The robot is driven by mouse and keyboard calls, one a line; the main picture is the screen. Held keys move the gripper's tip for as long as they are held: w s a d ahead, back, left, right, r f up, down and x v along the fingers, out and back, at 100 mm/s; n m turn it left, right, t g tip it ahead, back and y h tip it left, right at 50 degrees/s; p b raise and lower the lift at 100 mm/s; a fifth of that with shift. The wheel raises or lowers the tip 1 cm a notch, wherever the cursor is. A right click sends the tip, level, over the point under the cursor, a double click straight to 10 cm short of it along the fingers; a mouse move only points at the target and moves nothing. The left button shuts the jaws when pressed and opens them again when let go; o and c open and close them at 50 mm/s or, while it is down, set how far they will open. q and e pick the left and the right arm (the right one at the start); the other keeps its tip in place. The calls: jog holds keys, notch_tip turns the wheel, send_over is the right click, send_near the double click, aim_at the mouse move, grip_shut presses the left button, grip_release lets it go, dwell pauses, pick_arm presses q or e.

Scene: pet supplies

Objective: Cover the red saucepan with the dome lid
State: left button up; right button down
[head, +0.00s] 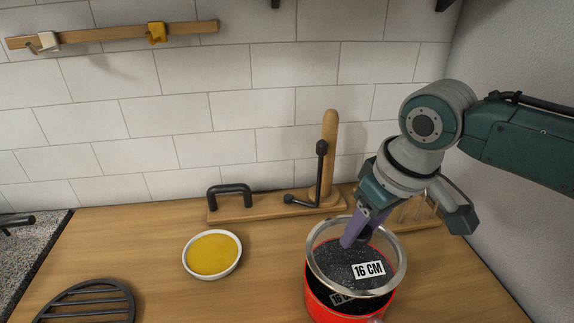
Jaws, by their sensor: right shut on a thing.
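The red saucepan (350,311) stands on the wooden counter at the lower right, with its dark inside and part of a "16 CM" label showing. The dome lid (335,262), dark and speckled with a steel rim and a "16 CM" label, is over the saucepan and hides much of its opening. The lid sits a little toward the back of the pan; I cannot tell whether its rim touches the pan. My right gripper (353,237), with purple fingers, is shut on the top of the lid; its grip point is partly hidden. My left gripper is not in view.
A white bowl of yellow stuff (212,254) stands left of the saucepan. A black slatted trivet (85,304) lies at the lower left. A wooden stand with black handles (262,212) is along the tiled wall. The counter between bowl and saucepan is clear.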

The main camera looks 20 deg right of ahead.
aim_at(358, 247)
jog(key=shift+a+f+b, duration=0.15)
jog(key=shift+f+b, duration=0.35)
jog(key=shift+f, duration=0.05)
notch_tip(358, 247, down, 2)
jog(key=shift+s+f+b, duration=0.1)
jog(key=shift+b, duration=1.05)
jog(key=shift+f, duration=0.4)
jog(key=shift+p, duration=0.4)
jog(key=shift+f, duration=0.4)
